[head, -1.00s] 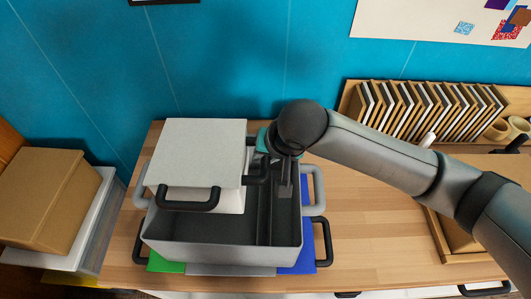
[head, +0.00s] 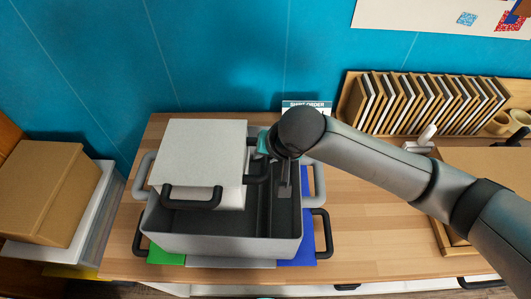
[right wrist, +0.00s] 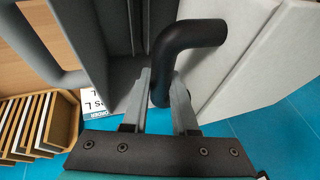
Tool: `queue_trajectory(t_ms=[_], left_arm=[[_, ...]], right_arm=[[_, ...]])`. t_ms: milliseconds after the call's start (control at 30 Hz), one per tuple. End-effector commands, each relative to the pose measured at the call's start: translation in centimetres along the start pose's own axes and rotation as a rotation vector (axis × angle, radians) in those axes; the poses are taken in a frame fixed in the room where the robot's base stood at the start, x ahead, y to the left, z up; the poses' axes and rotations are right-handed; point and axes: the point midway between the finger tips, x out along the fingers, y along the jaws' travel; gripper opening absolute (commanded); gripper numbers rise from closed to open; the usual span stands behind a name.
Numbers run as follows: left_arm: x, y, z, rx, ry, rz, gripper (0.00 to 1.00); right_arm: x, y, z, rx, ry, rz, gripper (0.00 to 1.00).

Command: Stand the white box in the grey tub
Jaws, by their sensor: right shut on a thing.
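The white box (head: 203,152) is in the left part of the grey tub (head: 225,243), its top above the rim and its lower part inside. It looks roughly upright. Whether its bottom touches the tub floor is hidden. It has black handles at its front and right side. My right gripper (head: 264,158) is at the right-side handle. In the right wrist view, the gripper fingers (right wrist: 160,98) are shut around the black handle (right wrist: 186,38), beside the pale box face (right wrist: 245,55). My left gripper is not in view.
Inside the tub, a dark divider (head: 265,205) leaves a narrow slot on the right. Green (head: 166,258) and blue (head: 300,256) pieces lie under the tub. A wooden rack (head: 425,103) stands back right. A cardboard box (head: 42,190) is at left.

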Motion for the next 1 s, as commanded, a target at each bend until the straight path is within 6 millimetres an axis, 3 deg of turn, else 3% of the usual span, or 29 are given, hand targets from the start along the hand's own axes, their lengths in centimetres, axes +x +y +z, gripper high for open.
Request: queue_trajectory(t_ms=[1000], left_arm=[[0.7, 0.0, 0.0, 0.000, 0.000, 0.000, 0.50]], right_arm=[[2.9, 0.9, 1.1, 0.005, 0.002, -0.013, 0.00]])
